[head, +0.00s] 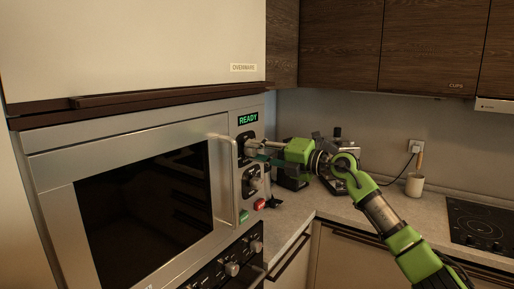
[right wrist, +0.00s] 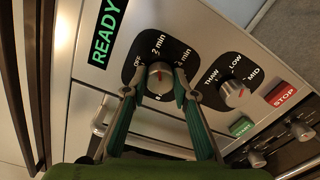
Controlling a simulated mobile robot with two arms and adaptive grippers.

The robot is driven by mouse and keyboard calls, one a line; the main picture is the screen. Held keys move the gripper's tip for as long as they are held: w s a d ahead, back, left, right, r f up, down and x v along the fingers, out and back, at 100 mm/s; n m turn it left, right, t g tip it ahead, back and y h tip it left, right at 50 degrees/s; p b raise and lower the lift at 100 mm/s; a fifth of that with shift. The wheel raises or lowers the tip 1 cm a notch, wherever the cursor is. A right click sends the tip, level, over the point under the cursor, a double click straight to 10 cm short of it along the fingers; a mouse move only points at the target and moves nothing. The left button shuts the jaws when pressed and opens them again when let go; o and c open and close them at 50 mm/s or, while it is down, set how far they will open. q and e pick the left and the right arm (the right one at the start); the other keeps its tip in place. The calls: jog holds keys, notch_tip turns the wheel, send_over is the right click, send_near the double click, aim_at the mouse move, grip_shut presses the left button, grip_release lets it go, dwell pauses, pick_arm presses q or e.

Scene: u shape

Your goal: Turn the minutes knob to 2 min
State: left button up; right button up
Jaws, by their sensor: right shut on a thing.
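The minutes knob (right wrist: 160,78) is a round silver knob with a red mark, on a black plate on the microwave's control panel. The plate carries OFF and minute labels. The red mark faces roughly up the picture, towards the upper labels; its exact setting is hard to read. My right gripper (right wrist: 155,87) is shut on the knob, with one green finger on each side. In the head view my right gripper (head: 249,151) reaches the panel from the right and mostly hides the knob. My left gripper is not in view.
Below the minutes knob is the power knob (right wrist: 233,92) with THAW, LOW and MID labels. Near it are a green START button (right wrist: 242,127) and a red STOP button (right wrist: 282,95). The display (head: 248,118) reads READY. The door handle (head: 225,178) stands out left of the panel.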

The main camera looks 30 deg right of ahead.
dwell(0.3)
jog(key=o, duration=1.1)
jog(key=shift+v, duration=6)
jog(key=shift+d, duration=0.1)
